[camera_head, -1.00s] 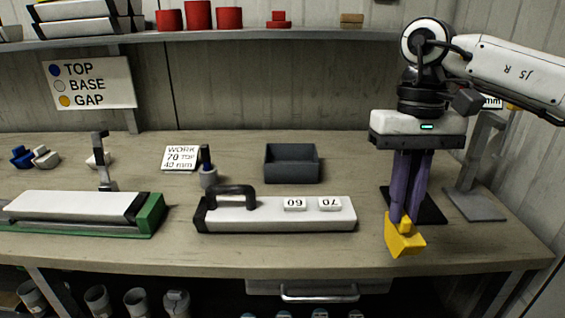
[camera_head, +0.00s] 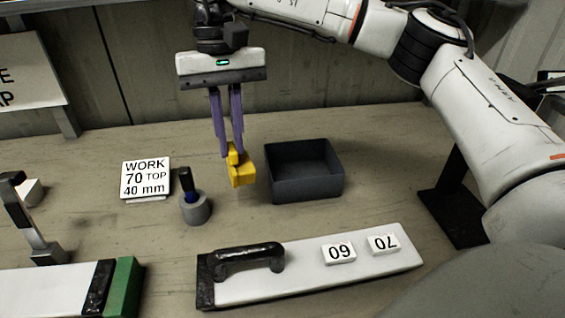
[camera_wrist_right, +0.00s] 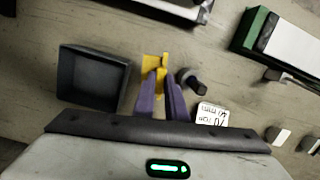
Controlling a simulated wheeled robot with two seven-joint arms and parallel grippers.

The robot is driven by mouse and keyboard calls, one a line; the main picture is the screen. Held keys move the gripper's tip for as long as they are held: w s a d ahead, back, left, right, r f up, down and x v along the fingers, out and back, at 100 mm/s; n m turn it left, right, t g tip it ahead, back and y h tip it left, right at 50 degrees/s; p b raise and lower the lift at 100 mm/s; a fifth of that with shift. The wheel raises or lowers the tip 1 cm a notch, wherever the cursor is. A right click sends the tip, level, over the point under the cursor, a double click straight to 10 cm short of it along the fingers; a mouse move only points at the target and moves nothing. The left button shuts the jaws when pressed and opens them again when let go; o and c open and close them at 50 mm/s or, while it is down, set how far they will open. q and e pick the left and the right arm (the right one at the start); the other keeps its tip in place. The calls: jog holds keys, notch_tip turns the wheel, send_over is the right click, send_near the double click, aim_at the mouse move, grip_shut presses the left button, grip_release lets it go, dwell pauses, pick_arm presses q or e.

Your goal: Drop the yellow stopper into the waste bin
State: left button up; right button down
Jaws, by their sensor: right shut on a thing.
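The yellow stopper (camera_head: 241,172) is held between the purple fingers of my right gripper (camera_head: 232,152), which is shut on it. The stopper hangs above the bench, just left of the dark grey open bin (camera_head: 306,190) in the head view. In the right wrist view the stopper (camera_wrist_right: 154,68) sits at the fingertips of my right gripper (camera_wrist_right: 160,85), and the bin (camera_wrist_right: 92,98) is to its left. The bin looks empty. My left gripper is not in view.
A grey holder with a dark-handled tool (camera_head: 194,205) and a WORK sign (camera_head: 146,178) stand left of the stopper. A white core liner (camera_head: 320,275) with a black handle and number tags lies in front of the bin. A metal stand (camera_head: 38,235) is at the left.

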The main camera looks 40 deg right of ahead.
pick_arm(q)
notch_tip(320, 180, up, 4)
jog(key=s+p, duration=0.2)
jog(key=p, duration=0.3)
pick_arm(e)
jog(key=s+d+r+m+t, duration=0.1)
jog(key=d+r+m+t, duration=0.1)
jog(key=d+m, duration=1.75)
notch_tip(320, 180, down, 6)
jog(key=b, duration=0.5)
jog(key=shift+a+f+y+b, duration=0.15)
jog(key=shift+a+y+b, duration=0.1)
jog(key=shift+y+b, duration=0.15)
jog(key=c, duration=1.7)
grip_release()
jog(key=shift+m, duration=0.25)
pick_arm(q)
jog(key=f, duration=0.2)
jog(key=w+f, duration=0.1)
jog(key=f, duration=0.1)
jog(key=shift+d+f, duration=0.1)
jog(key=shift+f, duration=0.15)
